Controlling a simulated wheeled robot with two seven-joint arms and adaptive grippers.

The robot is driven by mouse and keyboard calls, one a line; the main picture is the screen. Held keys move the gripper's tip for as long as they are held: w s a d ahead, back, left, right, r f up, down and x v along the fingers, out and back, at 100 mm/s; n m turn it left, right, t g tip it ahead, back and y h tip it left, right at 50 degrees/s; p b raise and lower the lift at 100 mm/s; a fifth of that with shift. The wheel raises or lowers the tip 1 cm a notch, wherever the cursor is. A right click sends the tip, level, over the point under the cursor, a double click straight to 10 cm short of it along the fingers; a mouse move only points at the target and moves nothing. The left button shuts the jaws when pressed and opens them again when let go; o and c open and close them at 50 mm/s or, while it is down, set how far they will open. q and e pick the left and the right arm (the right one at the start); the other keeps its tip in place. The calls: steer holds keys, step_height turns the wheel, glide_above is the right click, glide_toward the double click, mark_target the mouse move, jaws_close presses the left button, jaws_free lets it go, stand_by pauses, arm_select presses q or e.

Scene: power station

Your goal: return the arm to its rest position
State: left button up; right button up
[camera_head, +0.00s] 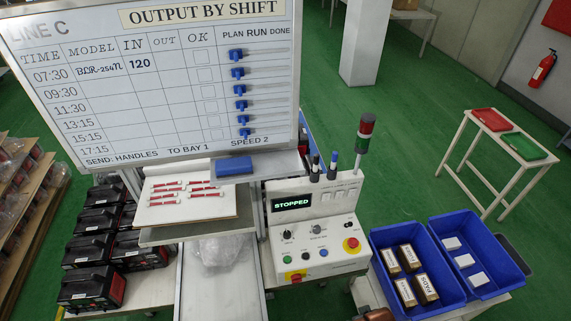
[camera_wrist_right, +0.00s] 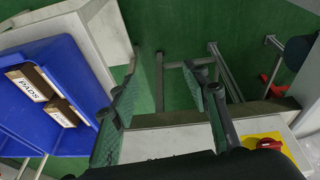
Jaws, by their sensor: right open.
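My right gripper (camera_wrist_right: 168,95) shows in the right wrist view with its two dark fingers spread apart and nothing between them. Beyond the fingers are green floor and grey metal legs. The blue bin lies to the left of the fingers, and a red button on a yellow plate lies at lower right. My right gripper cannot be made out in the head view. My left gripper is in neither view.
The control panel (camera_head: 317,238) reads STOPPED, beside blue bins (camera_head: 436,289) holding small boxes. A whiteboard (camera_head: 160,110) stands behind a tray of red-and-white parts. Black machines (camera_head: 90,288) stand at left. A white stand (camera_head: 455,140) with red and green trays is at right; green floor lies between.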

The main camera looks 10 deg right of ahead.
steer(key=s+a+f+g+b, duration=0.1)
steer(key=s+f+b, duration=0.2)
steer(key=f, duration=1.2)
steer(key=s+f+b, duration=0.3)
steer(key=s+f, duration=0.1)
steer(key=f, duration=1.1)
steer(key=s+f+n+g+b, duration=0.1)
steer(key=s+f+b, duration=0.4)
steer(key=s+f, duration=1.1)
steer(key=shift+s+f+y, duration=0.15)
steer(key=shift+f+y, duration=0.15)
steer(key=shift+f, duration=0.5)
